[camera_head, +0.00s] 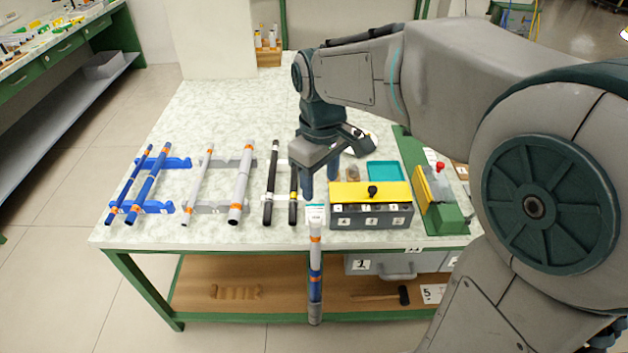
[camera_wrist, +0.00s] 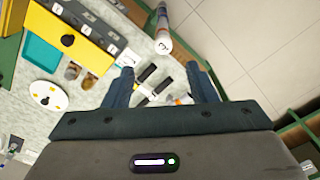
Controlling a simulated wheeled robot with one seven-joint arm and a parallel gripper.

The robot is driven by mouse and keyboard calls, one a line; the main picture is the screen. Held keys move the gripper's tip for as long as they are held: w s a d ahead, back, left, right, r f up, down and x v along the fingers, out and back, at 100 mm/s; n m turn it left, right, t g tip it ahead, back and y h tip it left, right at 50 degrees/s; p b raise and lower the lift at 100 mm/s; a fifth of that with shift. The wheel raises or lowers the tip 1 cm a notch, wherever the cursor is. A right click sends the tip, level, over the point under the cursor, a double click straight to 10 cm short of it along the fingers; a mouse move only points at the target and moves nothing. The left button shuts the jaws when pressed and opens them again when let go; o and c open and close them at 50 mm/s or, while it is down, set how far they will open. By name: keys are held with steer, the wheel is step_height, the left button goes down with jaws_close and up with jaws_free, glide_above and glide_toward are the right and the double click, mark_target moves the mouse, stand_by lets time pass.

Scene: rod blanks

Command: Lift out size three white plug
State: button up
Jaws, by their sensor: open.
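My gripper (camera_head: 320,184) is open and empty, pointing down above the table near the front edge. Its two fingers also show in the wrist view (camera_wrist: 162,85), apart, with rod ends between and beyond them. I cannot make out a white plug marked three for certain. A grey box (camera_head: 371,217) with numbered white labels and a yellow lid with a black knob (camera_head: 372,191) stands right of my gripper. It also shows in the wrist view (camera_wrist: 85,35). An upright banded tube (camera_head: 315,262) with a marked white top stands at the table's front edge, below my gripper.
Blue (camera_head: 154,207), grey (camera_head: 208,209) and black (camera_head: 270,184) rods lie left of my gripper, some on holders. A teal tray (camera_head: 385,171) sits behind the box. A green fixture (camera_head: 443,217) stands at right. The table's back left is clear.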

mark_target(315, 217)
steer(key=shift+n, duration=0.5)
steer(key=f, duration=0.2)
steer(key=a+f, duration=0.1)
steer(key=f, duration=0.4)
steer(key=shift+w+a+f, duration=0.2)
steer(key=shift+w+f, duration=0.1)
steer(key=shift+w, duration=0.1)
steer(key=shift+s+d+f+p, duration=0.15)
steer(key=shift+f+p, duration=0.05)
steer(key=shift+f, duration=1.15)
steer(key=shift+s+d+f+p, duration=0.1)
steer(key=shift+f+p, duration=0.1)
steer(key=shift+f, duration=1.15)
steer(key=c, duration=0.9)
